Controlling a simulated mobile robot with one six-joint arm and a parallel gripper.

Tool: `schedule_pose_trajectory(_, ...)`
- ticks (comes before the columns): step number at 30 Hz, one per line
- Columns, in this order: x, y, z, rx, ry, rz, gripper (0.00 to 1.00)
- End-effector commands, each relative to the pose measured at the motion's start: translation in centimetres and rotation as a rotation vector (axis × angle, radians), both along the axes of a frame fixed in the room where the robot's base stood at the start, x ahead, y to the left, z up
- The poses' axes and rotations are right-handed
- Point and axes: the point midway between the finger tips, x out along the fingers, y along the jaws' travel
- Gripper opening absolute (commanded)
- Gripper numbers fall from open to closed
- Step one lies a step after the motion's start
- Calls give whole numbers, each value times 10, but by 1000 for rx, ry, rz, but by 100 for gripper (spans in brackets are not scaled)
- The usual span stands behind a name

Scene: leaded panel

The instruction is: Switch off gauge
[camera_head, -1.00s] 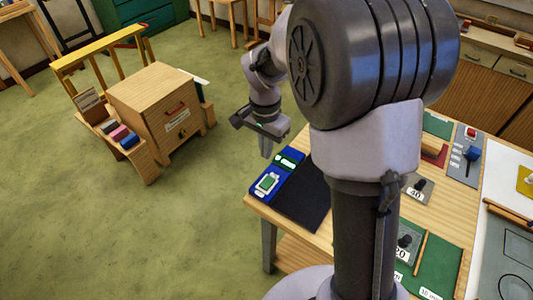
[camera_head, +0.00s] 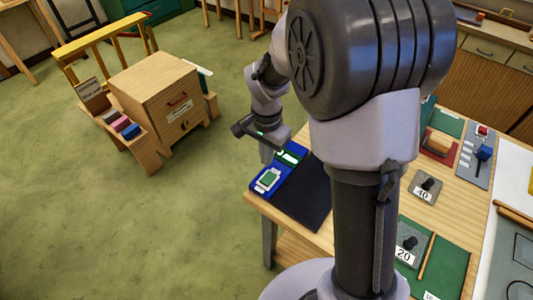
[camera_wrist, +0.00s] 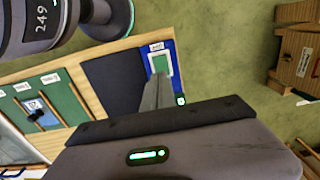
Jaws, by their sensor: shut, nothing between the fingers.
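The gauge is a blue unit (camera_head: 283,185) at the table's near-left corner, beside a black pad. It carries a white-framed green pad (camera_head: 268,180) and a lit green-and-white display (camera_head: 288,157) behind it. My gripper (camera_head: 267,156) is shut and empty, pointing down at the gauge's far-left edge and overlapping its far end in this view. In the wrist view the closed fingers (camera_wrist: 153,90) reach toward the gauge's blue face (camera_wrist: 148,58), with the green pad (camera_wrist: 162,64) just past them and a small green light (camera_wrist: 181,100) beside them. I cannot tell whether they touch.
The black pad (camera_head: 306,196) lies right of the gauge. A wooden cabinet (camera_head: 155,85) stands on open floor at left.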

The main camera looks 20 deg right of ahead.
Motion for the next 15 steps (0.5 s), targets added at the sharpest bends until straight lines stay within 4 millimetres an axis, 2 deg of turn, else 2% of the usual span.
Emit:
schedule_pose_trajectory(1,-1,0,-14,0,4,1,0)
schedule_pose_trajectory(7,-1,0,-56,0,2,0,0)
schedule_pose_trajectory(12,-1,1,-79,-1,1,0,0)
schedule_pose_trajectory(15,-1,1,-84,0,0,-1,0)
